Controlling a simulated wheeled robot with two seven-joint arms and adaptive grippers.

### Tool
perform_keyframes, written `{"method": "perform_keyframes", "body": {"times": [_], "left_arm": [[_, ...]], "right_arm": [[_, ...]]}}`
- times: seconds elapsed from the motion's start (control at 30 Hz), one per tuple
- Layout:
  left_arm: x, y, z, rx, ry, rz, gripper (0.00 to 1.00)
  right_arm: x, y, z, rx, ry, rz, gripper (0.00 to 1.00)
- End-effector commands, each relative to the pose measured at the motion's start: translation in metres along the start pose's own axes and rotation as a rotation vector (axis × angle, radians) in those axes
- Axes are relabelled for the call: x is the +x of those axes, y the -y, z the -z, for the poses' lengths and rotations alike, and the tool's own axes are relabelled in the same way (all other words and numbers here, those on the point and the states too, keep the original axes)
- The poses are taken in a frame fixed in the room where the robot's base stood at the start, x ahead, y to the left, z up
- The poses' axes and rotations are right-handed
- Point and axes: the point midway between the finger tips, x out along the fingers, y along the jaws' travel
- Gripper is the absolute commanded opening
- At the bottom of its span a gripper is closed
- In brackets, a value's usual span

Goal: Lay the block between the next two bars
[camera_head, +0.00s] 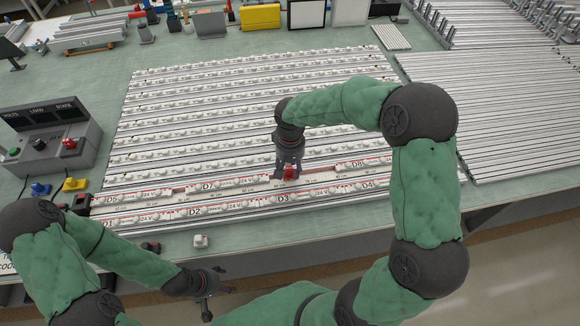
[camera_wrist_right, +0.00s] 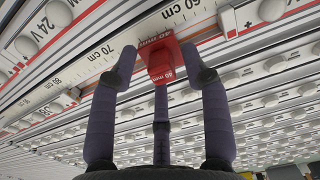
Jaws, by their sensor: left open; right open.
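A small red block marked 40 mm (camera_wrist_right: 160,52) is between the fingertips of my right gripper (camera_wrist_right: 158,70). The block also shows below that gripper in the head view (camera_head: 291,173), at the second row from the front. My right gripper is open around the block; I cannot tell whether its fingers touch it. White labelled bars lie in this row: D7 (camera_head: 225,185) to the left of the block and D8 (camera_head: 362,161) to its right. A front row carries bars D2 (camera_head: 195,210) and D3 (camera_head: 283,197). My left gripper (camera_head: 222,291) is open and empty in front of the table.
Many parallel rails with white knobs (camera_head: 230,90) fill the board behind. A control box (camera_head: 45,137) stands at the left, with blue and yellow pieces near it. Bare rails (camera_head: 500,110) lie at the right.

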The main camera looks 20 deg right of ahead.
Motion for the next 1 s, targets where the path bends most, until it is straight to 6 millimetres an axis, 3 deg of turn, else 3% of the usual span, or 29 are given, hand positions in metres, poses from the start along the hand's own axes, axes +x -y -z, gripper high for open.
{"method": "perform_keyframes", "body": {"times": [0.4,0.6,1.0], "left_arm": [[-0.021,-0.008,-0.001,0.0,0.0,0.0,0.65],[-0.027,-0.01,-0.001,0.0,0.0,0.0,0.65],[-0.029,-0.01,-0.001,0.0,0.0,0.0,0.65]], "right_arm": [[-0.083,0.001,0.001,0.0,-0.005,0.001,0.47],[-0.112,0.0,0.0,0.0,-0.002,0.0,0.47],[-0.126,0.0,0.0,0.0,0.0,0.0,0.47]]}}
